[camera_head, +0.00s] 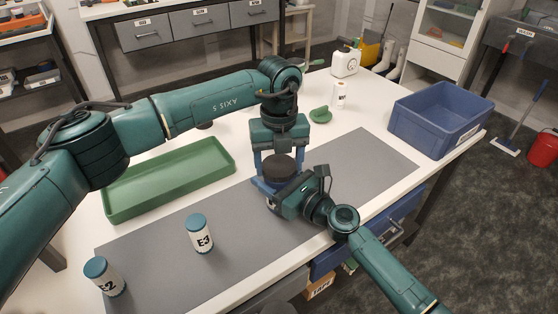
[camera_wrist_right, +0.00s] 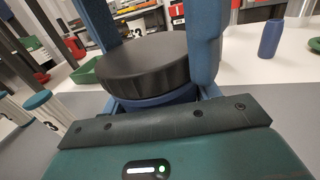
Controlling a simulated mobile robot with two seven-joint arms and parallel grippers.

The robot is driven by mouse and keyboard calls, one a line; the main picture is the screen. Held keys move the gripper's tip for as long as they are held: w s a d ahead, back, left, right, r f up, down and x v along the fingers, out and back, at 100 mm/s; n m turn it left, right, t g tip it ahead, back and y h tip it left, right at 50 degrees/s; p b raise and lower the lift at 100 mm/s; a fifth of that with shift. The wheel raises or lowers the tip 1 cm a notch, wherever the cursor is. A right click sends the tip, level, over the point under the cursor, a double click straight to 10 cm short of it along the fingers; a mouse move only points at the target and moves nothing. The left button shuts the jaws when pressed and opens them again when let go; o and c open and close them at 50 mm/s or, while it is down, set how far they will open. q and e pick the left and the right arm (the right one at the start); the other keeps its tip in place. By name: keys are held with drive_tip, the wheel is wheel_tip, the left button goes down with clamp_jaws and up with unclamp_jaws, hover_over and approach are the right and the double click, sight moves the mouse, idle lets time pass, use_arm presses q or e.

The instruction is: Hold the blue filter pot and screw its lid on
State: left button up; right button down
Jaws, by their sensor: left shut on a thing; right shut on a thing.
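The black round lid (camera_head: 279,167) sits on top of the blue filter pot (camera_wrist_right: 160,100), and it fills the middle of the right wrist view (camera_wrist_right: 145,66). Only a blue band of the pot shows under the lid; the rest is hidden. My left gripper (camera_head: 279,158) comes down from above, its blue fingers shut on the lid from both sides. My right gripper (camera_head: 277,188) reaches in low from the front right and is shut on the pot below the lid. Whether the lid is threaded tight cannot be told.
A grey mat (camera_head: 350,165) covers the bench middle. Canisters E3 (camera_head: 200,236) and E2 (camera_head: 104,278) stand at front left, near a green tray (camera_head: 120,207). A blue crate (camera_head: 398,124) is at right; a white bottle (camera_head: 339,96) and green object (camera_head: 320,115) stand behind.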

use_arm(q)
drive_tip(key=m, duration=1)
drive_tip(key=shift+m, duration=0.3)
drive_tip(key=m, duration=0.4)
drive_tip(key=o, duration=1.1)
drive_tip(key=shift+r, duration=2.25)
drive_tip(key=shift+c, duration=0.5)
